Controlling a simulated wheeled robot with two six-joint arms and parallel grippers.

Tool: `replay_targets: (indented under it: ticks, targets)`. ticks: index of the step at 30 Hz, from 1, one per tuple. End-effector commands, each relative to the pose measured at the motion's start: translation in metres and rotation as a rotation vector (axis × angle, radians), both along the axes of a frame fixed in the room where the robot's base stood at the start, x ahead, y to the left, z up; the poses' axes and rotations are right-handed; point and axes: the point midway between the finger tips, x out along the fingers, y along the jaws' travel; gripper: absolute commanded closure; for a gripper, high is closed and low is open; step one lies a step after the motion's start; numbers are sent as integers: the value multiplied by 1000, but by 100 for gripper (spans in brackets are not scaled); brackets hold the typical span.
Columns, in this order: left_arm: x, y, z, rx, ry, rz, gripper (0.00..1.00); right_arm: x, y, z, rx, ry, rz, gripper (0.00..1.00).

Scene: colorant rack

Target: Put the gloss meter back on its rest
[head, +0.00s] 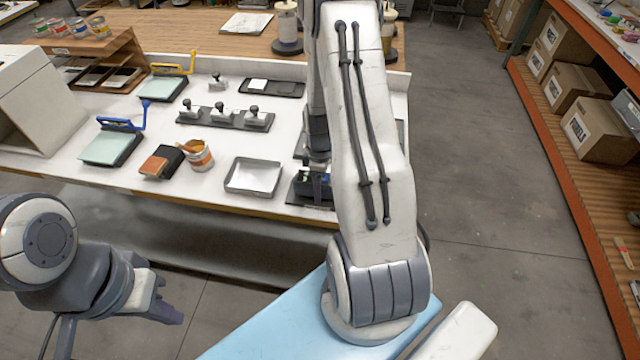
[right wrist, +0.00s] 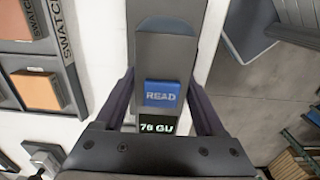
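The gloss meter (right wrist: 164,58) is a grey, long body with a blue READ button and a lit display reading 76 GU. It lies between the two fingers of my right gripper (right wrist: 162,80), which press close against its sides. In the head view my right gripper (head: 316,178) is low over the front right of the white table, mostly hidden by my arm. A dark block (head: 305,190) shows under it; I cannot tell whether this is the meter or its rest. My left gripper (head: 168,300) hangs empty in front of the table, its fingers apart.
Swatch cards (right wrist: 38,92) lie left of the meter in the wrist view. On the white table (head: 215,205) stand a metal tray (head: 253,176), a paint can (head: 198,156), a dark rack with knobs (head: 225,119) and pale panels (head: 110,147). Open floor (head: 480,200) lies right.

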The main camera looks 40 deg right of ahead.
Motion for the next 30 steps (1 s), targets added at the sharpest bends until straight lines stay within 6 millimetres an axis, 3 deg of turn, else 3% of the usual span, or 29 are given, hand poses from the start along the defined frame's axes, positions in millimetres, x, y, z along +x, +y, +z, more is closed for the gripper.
replay_targets:
  ticks: [15,30]
  targets:
    - [0,0,0,0,0,0,100,1,0,10,-2,-3,0,3]
    - [0,0,-20,0,0,-1,100,1,0,104,-2,-4,0,3]
